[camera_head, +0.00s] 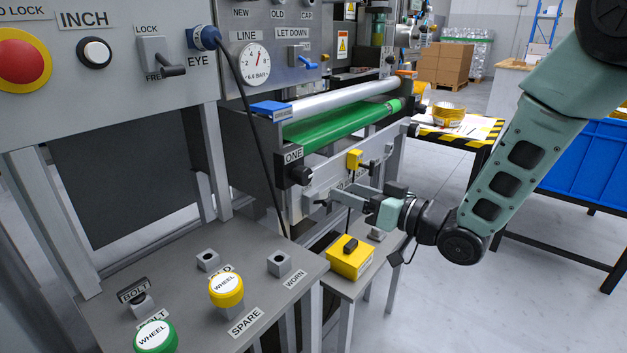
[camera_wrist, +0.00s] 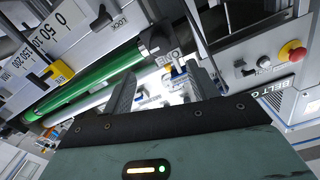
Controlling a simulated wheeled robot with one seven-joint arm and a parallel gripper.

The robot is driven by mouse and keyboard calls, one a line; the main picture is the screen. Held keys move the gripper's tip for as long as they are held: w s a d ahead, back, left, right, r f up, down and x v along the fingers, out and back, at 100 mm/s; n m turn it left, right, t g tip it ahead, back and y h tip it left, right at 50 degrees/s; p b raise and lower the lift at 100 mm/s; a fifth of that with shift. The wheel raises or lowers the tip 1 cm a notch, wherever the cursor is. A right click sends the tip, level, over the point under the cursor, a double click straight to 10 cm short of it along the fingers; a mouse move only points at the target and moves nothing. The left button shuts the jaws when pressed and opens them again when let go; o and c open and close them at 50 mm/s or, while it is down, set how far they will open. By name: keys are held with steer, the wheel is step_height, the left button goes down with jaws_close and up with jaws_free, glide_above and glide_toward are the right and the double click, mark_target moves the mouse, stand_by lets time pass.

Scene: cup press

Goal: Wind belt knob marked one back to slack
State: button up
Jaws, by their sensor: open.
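The black belt knob (camera_head: 300,175) sits on the end block of the belt unit, just below the label ONE (camera_head: 292,156). The green belt (camera_head: 340,122) runs back to the right from there. My gripper (camera_head: 322,198) is open and empty, a little right of and below the knob, apart from it in the head view. In the wrist view my two dark fingers (camera_wrist: 162,78) stand wide apart, with the ONE label (camera_wrist: 168,58) beyond the gap between them. A dark part near that label (camera_wrist: 155,42) may be the knob; its turn position cannot be read.
A yellow box (camera_head: 350,257) stands on a small table below my gripper. A yellow clamp (camera_head: 354,160) is on the rail behind it. A bench with wheel pieces (camera_head: 226,290) is at the front left. A cable (camera_head: 252,110) hangs left of the knob.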

mark_target(308, 177)
steer(key=x, duration=1)
steer(key=shift+w+a, duration=0.15)
steer(key=shift+b, duration=0.3)
steer(key=c, duration=1)
